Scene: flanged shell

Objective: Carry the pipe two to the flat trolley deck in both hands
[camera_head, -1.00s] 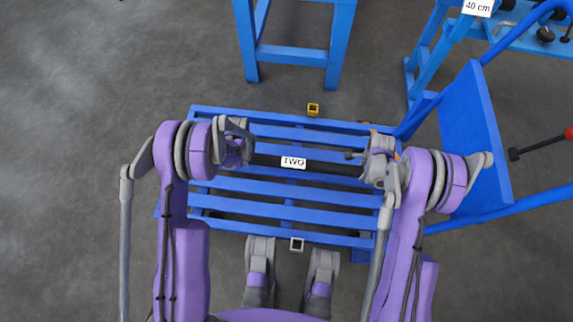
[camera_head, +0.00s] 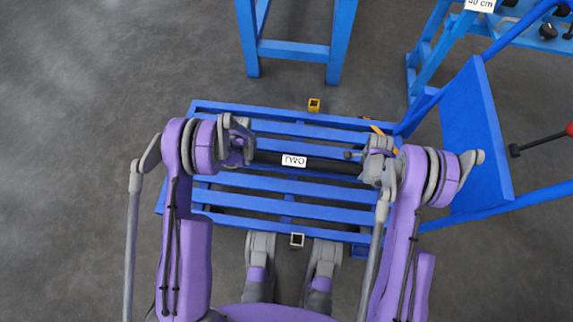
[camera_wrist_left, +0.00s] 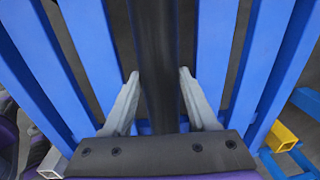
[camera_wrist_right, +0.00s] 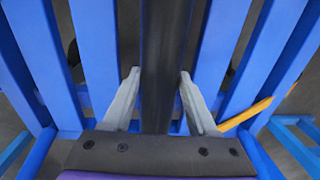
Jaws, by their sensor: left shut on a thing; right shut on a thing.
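Pipe two (camera_head: 325,166) is a dark pipe with a white label reading TWO, lying level across the head view over the flat trolley deck (camera_head: 290,210), which is made of blue slats. My left gripper (camera_head: 243,152) is shut on the pipe's left part; in the left wrist view the pipe (camera_wrist_left: 157,60) runs between the fingers (camera_wrist_left: 157,85). My right gripper (camera_head: 368,170) is shut on its right part; the pipe (camera_wrist_right: 163,60) also passes between the fingers in the right wrist view (camera_wrist_right: 157,85). Whether the pipe touches the slats cannot be told.
A blue upright panel (camera_head: 478,140) and rails stand at the deck's right end. An orange strip (camera_head: 378,130) shows near its back right corner. A blue stand (camera_head: 293,50) is behind the deck. A small yellow square tube end (camera_head: 314,104) shows at the back edge. Grey floor is clear at left.

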